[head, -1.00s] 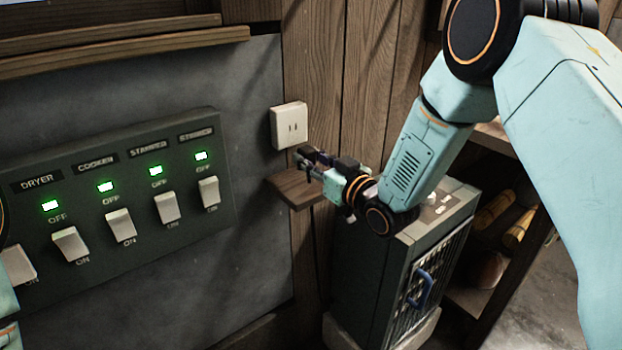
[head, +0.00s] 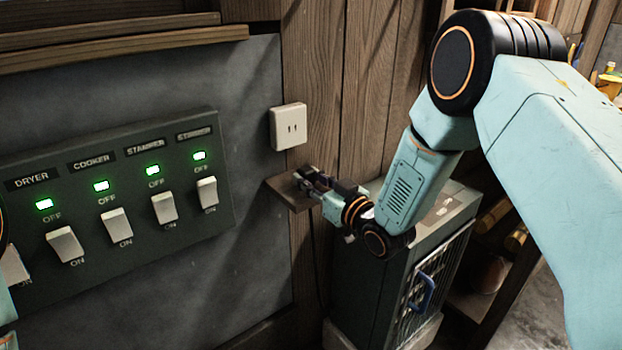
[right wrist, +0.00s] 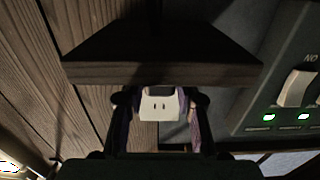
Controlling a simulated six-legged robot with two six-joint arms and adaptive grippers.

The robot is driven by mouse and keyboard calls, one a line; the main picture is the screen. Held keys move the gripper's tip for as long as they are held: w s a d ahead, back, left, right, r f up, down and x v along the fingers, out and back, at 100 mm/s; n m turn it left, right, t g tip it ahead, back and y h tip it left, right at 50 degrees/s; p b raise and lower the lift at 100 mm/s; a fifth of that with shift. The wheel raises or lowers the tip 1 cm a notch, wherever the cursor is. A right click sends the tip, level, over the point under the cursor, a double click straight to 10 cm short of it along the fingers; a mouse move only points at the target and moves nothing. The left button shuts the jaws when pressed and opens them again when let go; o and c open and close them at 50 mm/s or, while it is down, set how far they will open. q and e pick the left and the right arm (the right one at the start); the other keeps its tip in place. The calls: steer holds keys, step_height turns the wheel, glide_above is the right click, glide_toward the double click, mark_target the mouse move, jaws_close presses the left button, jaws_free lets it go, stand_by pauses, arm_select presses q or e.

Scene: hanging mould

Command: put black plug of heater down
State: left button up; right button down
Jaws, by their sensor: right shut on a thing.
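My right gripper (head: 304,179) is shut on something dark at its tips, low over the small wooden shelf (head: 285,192). I take this to be the black plug; it is mostly hidden by the fingers, and I cannot tell whether it touches the shelf. In the right wrist view, the two fingers (right wrist: 158,122) frame the white wall socket (right wrist: 160,106), with the shelf's dark edge (right wrist: 160,73) close by. In the head view, the socket (head: 288,127) is empty, above the gripper. The grey-green heater (head: 375,270) stands below my right forearm. My left gripper is out of view.
A switch panel (head: 130,190) with green lights and white switches is on the wall at the left. A plank wall (head: 335,80) rises behind the gripper. A storage shelf (head: 483,305) with several items stands to the right of the heater.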

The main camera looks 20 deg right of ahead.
steer(key=c, duration=1.4)
jaws_free()
steer(key=o, duration=0.4)
steer(key=shift+s, duration=0.1)
